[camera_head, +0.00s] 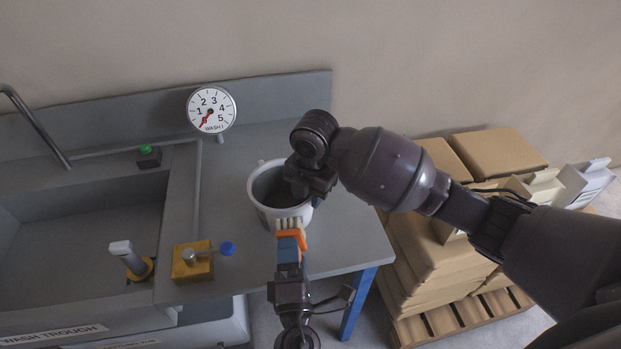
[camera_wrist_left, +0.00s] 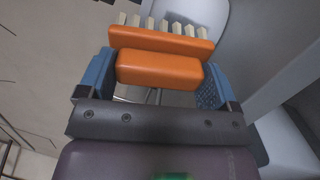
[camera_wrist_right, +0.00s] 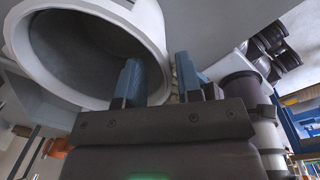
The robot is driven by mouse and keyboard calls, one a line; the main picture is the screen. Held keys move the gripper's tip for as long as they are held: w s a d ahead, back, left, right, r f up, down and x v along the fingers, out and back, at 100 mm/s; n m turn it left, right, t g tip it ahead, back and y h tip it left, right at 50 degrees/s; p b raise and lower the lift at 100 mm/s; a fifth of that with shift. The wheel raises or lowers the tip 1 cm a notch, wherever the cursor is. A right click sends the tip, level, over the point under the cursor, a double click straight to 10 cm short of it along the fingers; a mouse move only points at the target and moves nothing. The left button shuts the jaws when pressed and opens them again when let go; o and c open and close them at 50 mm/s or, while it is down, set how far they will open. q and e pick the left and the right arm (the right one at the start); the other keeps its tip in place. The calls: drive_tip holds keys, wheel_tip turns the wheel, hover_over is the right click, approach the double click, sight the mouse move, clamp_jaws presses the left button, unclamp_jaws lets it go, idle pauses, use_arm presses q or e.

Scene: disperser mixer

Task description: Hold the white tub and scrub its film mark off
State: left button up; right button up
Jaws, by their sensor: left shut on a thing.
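The white tub (camera_head: 252,192) stands upright on the grey bench, its open mouth towards me. It fills the upper left of the right wrist view (camera_wrist_right: 152,22). My left gripper (camera_head: 289,247) is shut on the orange brush (camera_wrist_left: 160,72). Its pale bristles (camera_head: 289,222) are at the tub's near outer wall; I cannot tell whether they touch. My right gripper (camera_wrist_right: 160,85) is at the tub's right rim. Its fingers stand apart, one in front of the tub's opening, the other outside, with the wall between them. I cannot make out the film mark.
A round wash dial (camera_head: 211,109) stands behind the tub. Cardboard boxes (camera_head: 497,152) are stacked on a pallet at right.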

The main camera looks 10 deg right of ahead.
sight(308, 210)
drive_tip(key=shift+a+f, duration=0.1)
drive_tip(key=shift+f, duration=1.85)
drive_tip(key=shift+w, duration=0.1)
clamp_jaws()
